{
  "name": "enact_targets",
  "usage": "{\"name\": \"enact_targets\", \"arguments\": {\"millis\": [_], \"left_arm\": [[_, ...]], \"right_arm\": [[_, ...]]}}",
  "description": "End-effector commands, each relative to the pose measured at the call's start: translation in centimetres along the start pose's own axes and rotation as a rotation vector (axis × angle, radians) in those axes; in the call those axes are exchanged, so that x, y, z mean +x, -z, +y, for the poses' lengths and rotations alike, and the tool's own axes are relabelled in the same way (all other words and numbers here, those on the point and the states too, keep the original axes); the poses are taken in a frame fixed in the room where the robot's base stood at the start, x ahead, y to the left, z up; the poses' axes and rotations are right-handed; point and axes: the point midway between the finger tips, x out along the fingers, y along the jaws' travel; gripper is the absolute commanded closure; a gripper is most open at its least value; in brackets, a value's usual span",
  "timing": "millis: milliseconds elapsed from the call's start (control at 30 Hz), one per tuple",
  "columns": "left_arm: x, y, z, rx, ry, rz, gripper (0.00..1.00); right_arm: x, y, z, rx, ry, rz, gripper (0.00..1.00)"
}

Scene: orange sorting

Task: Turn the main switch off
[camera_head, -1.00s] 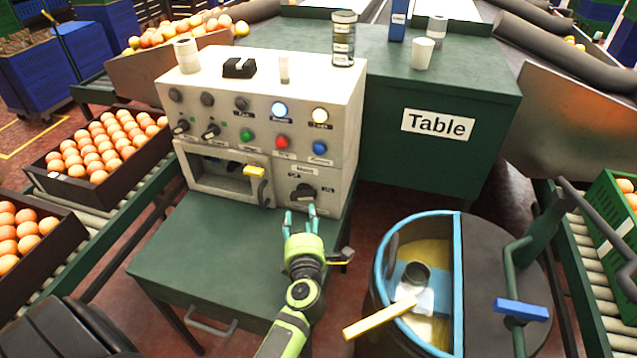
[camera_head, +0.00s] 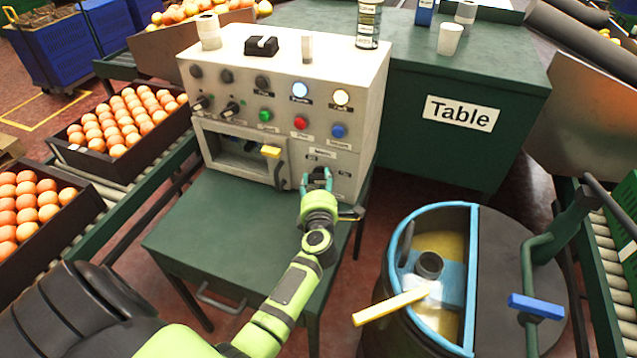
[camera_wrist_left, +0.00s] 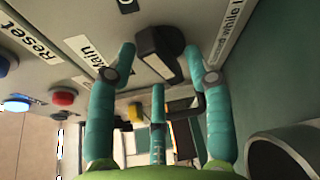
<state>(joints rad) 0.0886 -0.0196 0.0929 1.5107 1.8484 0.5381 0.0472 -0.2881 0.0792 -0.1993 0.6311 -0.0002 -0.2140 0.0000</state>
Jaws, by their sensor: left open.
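The control box (camera_head: 345,110) stands on the green table, with buttons, knobs and lights on its front. The main switch is a black knob low on the right of this front. In the head view my left gripper (camera_head: 317,182) is in front of it and mostly hides it. In the left wrist view the black main switch (camera_wrist_left: 160,52) shows between the teal fingers of my open left gripper (camera_wrist_left: 159,68), beside a label reading "Main" (camera_wrist_left: 90,50). I cannot tell whether a finger touches it. My right gripper is not in view.
A yellow handle (camera_head: 271,151) sticks out from the box's open recess, left of my gripper. Red (camera_head: 300,123) and blue (camera_head: 338,131) buttons sit above the switch. A round bin (camera_head: 436,208) stands right of the green table. Crates of oranges (camera_head: 75,148) are on the left.

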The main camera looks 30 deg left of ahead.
Motion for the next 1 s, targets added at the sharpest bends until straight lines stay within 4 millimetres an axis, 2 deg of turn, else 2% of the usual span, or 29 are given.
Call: {"name": "enact_targets", "arguments": {"millis": [33,133,400,567,767,1000], "left_arm": [[0.0,0.0,0.0,0.000,0.000,0.000,0.60],[0.0,0.0,0.0,0.000,0.000,0.000,1.00],[-0.1,0.0,0.1,-0.004,0.002,0.000,1.00],[-0.1,-0.1,0.3,-0.036,0.015,0.000,1.00],[-0.1,-0.1,0.7,-0.136,0.059,0.001,1.00],[-0.1,-0.1,1.1,-0.329,0.139,0.002,1.00]], "right_arm": [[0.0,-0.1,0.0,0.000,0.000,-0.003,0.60],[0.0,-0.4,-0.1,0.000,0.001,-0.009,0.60],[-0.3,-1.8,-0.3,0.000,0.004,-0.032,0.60],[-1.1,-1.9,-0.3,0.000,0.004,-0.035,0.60],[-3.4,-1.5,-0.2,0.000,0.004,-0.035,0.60],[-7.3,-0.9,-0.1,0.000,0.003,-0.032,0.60]]}}
